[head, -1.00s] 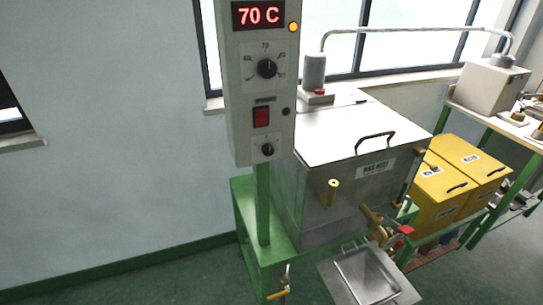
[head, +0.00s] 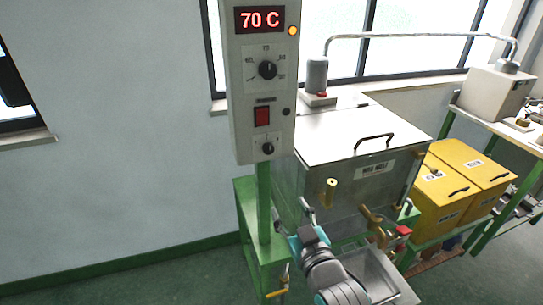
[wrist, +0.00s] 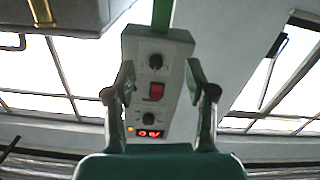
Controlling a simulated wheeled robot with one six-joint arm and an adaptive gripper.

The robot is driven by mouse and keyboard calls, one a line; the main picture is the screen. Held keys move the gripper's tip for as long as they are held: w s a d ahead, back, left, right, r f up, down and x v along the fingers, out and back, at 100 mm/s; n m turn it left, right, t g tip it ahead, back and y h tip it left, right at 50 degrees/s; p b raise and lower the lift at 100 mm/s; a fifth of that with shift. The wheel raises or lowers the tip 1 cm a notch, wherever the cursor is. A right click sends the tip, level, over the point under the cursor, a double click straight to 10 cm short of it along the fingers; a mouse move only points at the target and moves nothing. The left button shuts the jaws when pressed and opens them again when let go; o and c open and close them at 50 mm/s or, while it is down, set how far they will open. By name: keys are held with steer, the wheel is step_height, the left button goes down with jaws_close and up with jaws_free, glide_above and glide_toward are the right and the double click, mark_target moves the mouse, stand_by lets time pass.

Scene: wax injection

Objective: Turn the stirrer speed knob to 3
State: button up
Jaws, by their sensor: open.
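The grey control box (head: 243,105) carries a small black lower knob (head: 267,148), probably the stirrer knob; its markings are too small to read. A larger black knob (head: 267,69) sits above it on a numbered dial. My gripper (head: 292,217) is below and in front of the box in the head view, apart from it. In the wrist view the box appears upside down between my open, empty fingers (wrist: 160,85), with the small knob (wrist: 156,62) near the top and the larger knob (wrist: 150,120) lower down.
A red switch (head: 262,116) lies between the knobs, and the display (head: 259,19) reads 70 C. The metal wax tank (head: 345,135) with handle and brass valves stands right of the box. Yellow bins (head: 440,197) stand farther right. The wall left of the box is clear.

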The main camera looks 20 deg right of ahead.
glide_toward(270, 151)
steer(key=w, duration=0.9)
steer(key=shift+f, duration=0.1)
jaws_close()
